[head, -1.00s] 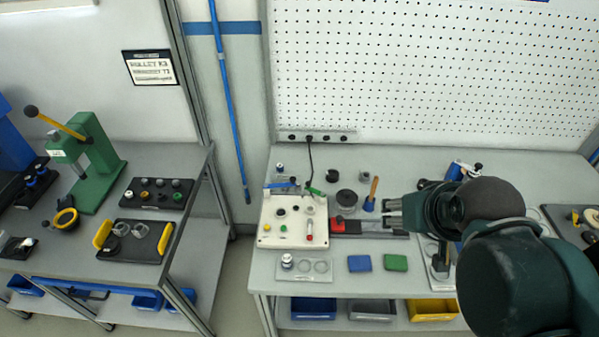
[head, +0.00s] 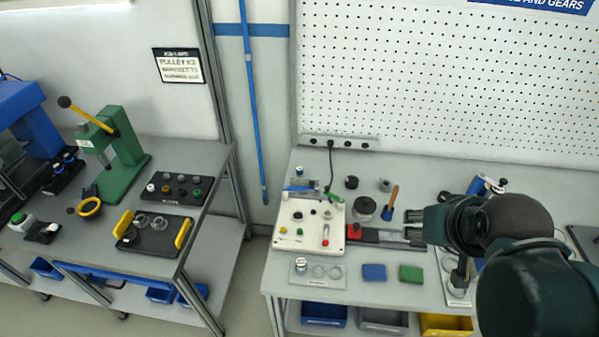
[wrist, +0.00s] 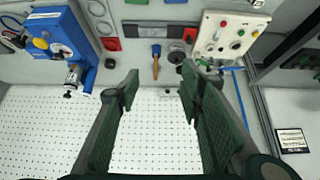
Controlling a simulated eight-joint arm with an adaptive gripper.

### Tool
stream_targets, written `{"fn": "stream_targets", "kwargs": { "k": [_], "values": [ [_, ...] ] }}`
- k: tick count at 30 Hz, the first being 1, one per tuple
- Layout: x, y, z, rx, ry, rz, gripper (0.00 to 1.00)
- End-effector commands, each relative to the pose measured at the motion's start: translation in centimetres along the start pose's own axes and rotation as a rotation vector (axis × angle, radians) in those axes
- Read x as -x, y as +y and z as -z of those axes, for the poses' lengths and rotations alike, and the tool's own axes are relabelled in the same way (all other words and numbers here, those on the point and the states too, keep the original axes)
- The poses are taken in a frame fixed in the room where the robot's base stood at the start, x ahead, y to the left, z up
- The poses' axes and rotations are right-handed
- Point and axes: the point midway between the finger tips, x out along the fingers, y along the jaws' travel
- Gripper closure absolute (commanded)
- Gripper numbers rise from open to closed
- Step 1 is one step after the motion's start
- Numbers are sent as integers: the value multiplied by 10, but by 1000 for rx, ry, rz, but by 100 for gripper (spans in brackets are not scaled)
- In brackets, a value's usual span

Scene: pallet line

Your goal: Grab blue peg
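I cannot tell for sure which item is the blue peg. A small blue piece (head: 299,189) lies at the back edge of the white button panel (head: 285,238); a blue piece also shows beside the panel in the wrist view (wrist: 231,69). A brush-like tool with a wooden handle (head: 392,196) and a blue end stands right of the panel; it also shows in the wrist view (wrist: 156,60). My gripper (wrist: 160,76) is open and empty, its fingers wide apart above the bench. In the head view my gripper (head: 413,226) is right of the tool, apart from it.
A grey rail with a red block (head: 354,232) lies in front of the tool. Blue (head: 374,272) and green (head: 411,273) pads lie at the front. A blue device with a gauge (wrist: 62,45) stands at the wrist view's left. The pegboard (head: 450,80) rises behind the bench.

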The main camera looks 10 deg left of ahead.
Motion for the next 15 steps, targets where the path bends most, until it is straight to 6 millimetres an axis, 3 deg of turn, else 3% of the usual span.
{"fn": "stream_targets", "kwargs": {
  "k": [15],
  "values": [
    [-1,-2,7,17,-7,3,64]
  ]
}}
